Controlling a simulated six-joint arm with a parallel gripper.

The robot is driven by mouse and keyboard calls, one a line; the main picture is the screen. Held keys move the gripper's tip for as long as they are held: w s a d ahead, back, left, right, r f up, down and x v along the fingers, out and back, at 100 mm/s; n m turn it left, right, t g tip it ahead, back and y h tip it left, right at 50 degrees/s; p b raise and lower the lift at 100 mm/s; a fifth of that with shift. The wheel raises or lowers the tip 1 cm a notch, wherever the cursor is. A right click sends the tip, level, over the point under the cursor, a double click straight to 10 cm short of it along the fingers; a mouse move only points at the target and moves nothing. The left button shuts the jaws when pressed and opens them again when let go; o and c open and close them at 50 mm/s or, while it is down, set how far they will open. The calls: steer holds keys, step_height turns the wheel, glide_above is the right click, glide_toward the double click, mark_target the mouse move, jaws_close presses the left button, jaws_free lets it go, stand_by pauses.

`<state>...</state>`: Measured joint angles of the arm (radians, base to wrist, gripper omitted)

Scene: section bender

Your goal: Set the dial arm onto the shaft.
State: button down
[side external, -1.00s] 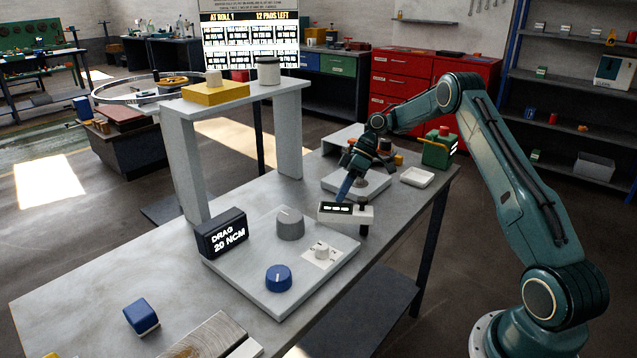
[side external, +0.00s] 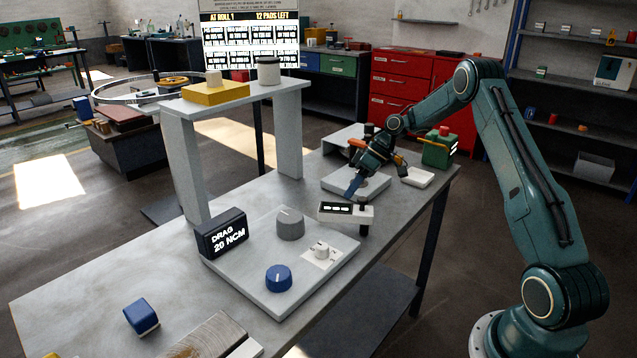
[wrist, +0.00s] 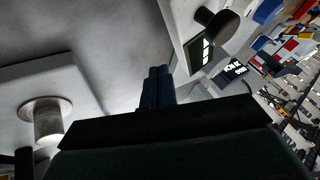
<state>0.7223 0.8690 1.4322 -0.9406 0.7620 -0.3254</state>
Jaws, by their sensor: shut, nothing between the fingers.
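A white bar (side external: 338,219) with a dark lit window and a dark upright post lies at the right end of the bench plate; it looks like the dial arm. It also shows in the wrist view (wrist: 178,24), with its post (wrist: 218,24) beside the window. A short metal stub, likely the shaft (wrist: 46,122), stands on a pale plate at the left of the wrist view. My gripper (side external: 352,193) points down, above and behind the bar and apart from it. In the wrist view its blue fingers (wrist: 157,85) are together and empty, between stub and bar.
A white stand (side external: 184,160) rises at the left. A white dish (side external: 417,177) lies right of my gripper.

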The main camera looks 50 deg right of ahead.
steer(key=shift+s+d+m+t+h, duration=0.45)
steer(key=shift+d+m+t, duration=0.15)
steer(key=shift+m, duration=0.5)
steer(key=shift+d, duration=1.1)
steer(key=d+f+v, duration=0.1)
steer(key=d+v, duration=0.1)
steer(key=v, duration=0.9)
steer(key=a+r+h, duration=0.2)
steer(key=a+r, duration=0.7)
steer(key=a, duration=0.4)
steer(key=s+a+r+h, duration=0.1)
steer(key=s+a+r, duration=0.2)
steer(key=a, duration=0.3)
steer(key=s+a+r+h, duration=0.1)
steer(key=s+a+r, duration=0.2)
steer(key=s+a, duration=0.2)
steer(key=shift+s+a+r, duration=0.3)
steer(key=shift+a, duration=0.95)
